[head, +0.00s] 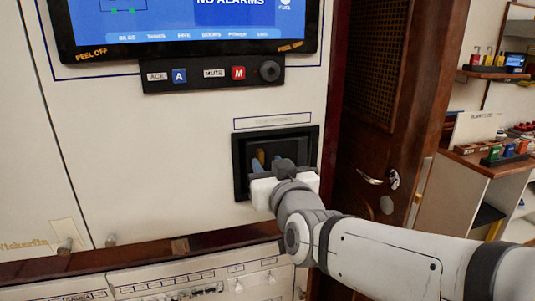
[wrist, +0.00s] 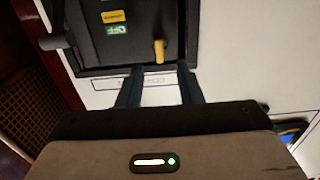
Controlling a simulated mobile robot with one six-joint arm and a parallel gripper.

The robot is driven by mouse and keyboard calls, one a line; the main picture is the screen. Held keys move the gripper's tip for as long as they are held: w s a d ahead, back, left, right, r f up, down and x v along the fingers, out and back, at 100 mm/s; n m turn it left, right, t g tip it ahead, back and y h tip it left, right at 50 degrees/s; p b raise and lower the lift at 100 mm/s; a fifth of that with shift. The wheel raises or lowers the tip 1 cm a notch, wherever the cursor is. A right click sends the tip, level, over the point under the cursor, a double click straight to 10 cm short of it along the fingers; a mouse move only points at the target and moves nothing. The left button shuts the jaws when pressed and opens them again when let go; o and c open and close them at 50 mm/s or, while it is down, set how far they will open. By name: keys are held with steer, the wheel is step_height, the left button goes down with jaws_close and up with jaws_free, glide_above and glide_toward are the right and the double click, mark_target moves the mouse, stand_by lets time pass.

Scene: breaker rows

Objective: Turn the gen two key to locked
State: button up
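A black recessed box (head: 242,172) is set in the white wall panel, under a printed label strip. My gripper (head: 271,163) is in front of it and hides part of its inside. The box also fills the top of the wrist view (wrist: 92,55). There, a small yellow lever or key (wrist: 159,50) stands out from the box. I cannot tell whether it is the gen two key. My gripper (wrist: 160,70) is open, its two dark blue fingers apart and empty. The yellow piece shows between and just beyond the fingertips, with no visible contact.
In the wrist view, a black handle (wrist: 54,41) projects beside the box, with a green label (wrist: 116,29) and a yellow label (wrist: 113,16) nearby. A screen (head: 190,25) and button strip (head: 213,74) sit above. A wooden door (head: 368,130) stands at right.

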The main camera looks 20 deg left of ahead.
mark_target(263, 156)
steer(key=shift+x, duration=2.65)
steer(key=shift+c, duration=0.2)
jaws_close()
steer(key=shift+d+f, duration=0.1)
steer(key=shift+d, duration=0.1)
steer(key=shift+a, duration=0.1)
